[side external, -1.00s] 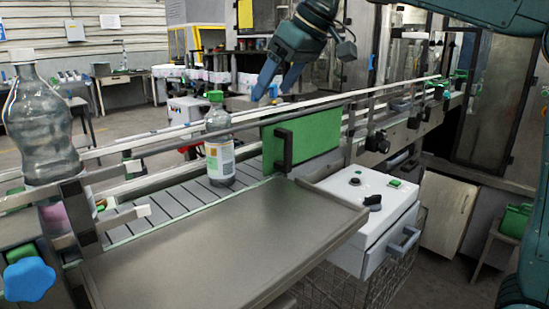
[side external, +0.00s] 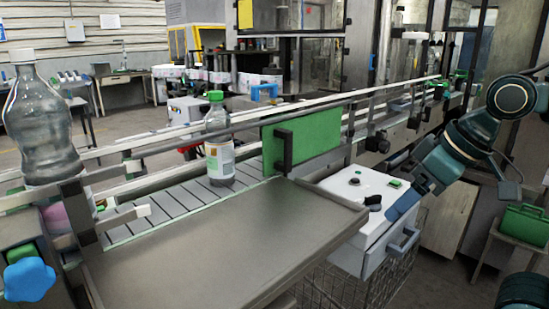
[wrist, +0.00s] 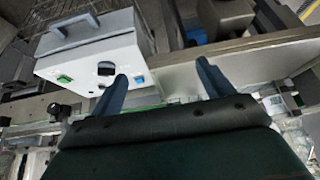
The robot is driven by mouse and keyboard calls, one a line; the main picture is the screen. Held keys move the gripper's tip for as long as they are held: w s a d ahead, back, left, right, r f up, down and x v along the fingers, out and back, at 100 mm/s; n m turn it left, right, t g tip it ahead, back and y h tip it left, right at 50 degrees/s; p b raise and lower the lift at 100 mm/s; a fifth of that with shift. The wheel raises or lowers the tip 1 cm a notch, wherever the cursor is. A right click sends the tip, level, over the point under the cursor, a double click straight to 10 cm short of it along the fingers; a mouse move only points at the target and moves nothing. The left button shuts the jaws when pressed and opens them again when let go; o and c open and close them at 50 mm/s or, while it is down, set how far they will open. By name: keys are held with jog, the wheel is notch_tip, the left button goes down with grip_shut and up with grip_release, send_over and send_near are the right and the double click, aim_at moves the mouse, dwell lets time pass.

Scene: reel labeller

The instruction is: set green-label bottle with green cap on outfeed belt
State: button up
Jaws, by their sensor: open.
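The bottle with a green cap (side external: 219,146) stands upright on the slatted outfeed belt (side external: 160,208), behind the metal tray table. My gripper (side external: 408,205) is at the right in the side view, beside the white control box and well apart from the bottle. In the wrist view my gripper (wrist: 160,82) shows two blue fingers spread apart with nothing between them.
A metal tray table (side external: 220,245) lies in front of the belt. A green panel with a black handle (side external: 310,140) and guide rails border the belt. The white control box (side external: 365,210) also shows in the wrist view (wrist: 90,55). A large clear bottle (side external: 40,125) stands at left.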

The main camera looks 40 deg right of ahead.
jog(key=s+f, duration=0.1)
jog(key=s+d+f, duration=0.1)
jog(key=s+f, duration=0.1)
jog(key=shift+f, duration=0.1)
jog(key=shift+w, duration=0.1)
jog(key=shift+c, duration=0.4)
